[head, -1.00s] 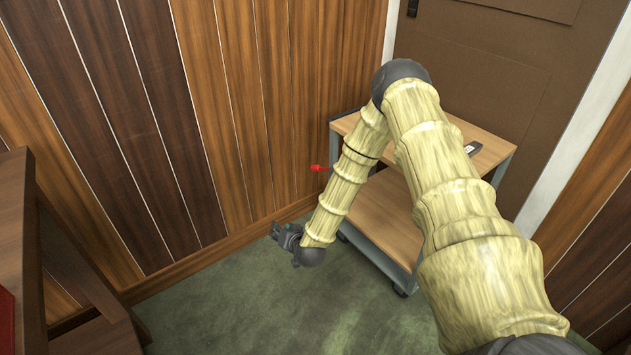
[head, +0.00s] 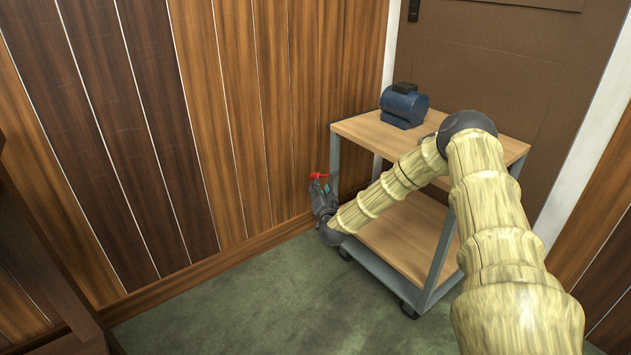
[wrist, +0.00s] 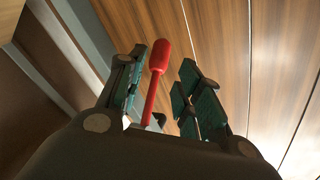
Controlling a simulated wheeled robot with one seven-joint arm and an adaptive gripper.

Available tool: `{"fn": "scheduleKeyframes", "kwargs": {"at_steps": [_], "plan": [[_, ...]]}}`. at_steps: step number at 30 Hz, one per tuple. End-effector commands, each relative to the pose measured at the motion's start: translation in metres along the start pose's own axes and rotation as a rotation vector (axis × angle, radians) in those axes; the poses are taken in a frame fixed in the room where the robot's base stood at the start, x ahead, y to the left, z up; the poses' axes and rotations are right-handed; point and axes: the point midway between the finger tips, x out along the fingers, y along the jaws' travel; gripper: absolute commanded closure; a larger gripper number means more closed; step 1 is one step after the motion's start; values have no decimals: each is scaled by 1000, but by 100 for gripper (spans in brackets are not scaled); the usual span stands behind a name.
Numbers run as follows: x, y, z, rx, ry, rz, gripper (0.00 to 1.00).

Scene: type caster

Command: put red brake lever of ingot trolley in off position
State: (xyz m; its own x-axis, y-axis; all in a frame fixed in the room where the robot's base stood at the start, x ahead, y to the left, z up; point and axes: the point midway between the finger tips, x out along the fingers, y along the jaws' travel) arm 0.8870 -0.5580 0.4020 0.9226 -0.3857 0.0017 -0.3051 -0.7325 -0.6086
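The trolley (head: 350,131) is a two-shelf cart with wooden shelves and a grey frame, standing against the back wall. Its red brake lever (head: 319,175) shows at the cart's left side, just above my gripper (head: 322,190). In the wrist view the red lever (wrist: 158,72) has a thick rounded knob on a thinner red rod. It stands between the two fingers of my gripper (wrist: 165,88), closer to the left finger. The fingers are apart, with a gap between the lever and the right finger. Whether the left finger touches it I cannot tell. The lever's base is hidden.
A blue motor-like object (head: 403,105) stands on the trolley's top shelf. The wood-panelled wall (head: 240,120) is close to the left of my gripper. Dark wooden furniture (head: 45,260) is at the left edge. Green floor (head: 240,300) is free in front.

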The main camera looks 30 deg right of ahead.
Motion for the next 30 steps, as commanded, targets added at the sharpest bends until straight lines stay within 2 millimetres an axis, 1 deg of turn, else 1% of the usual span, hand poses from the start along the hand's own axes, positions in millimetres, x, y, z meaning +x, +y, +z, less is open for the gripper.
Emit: {"fn": "scheduleKeyframes", "kwargs": {"at_steps": [9, 16, 21, 30], "plan": [[51, 2, 4, -1, 0, -2, 65], [81, 1, 3, -1, -1, -1, 65], [92, 0, 2, -1, -1, 0, 65], [94, 0, 2, -1, -3, 0, 65]]}}
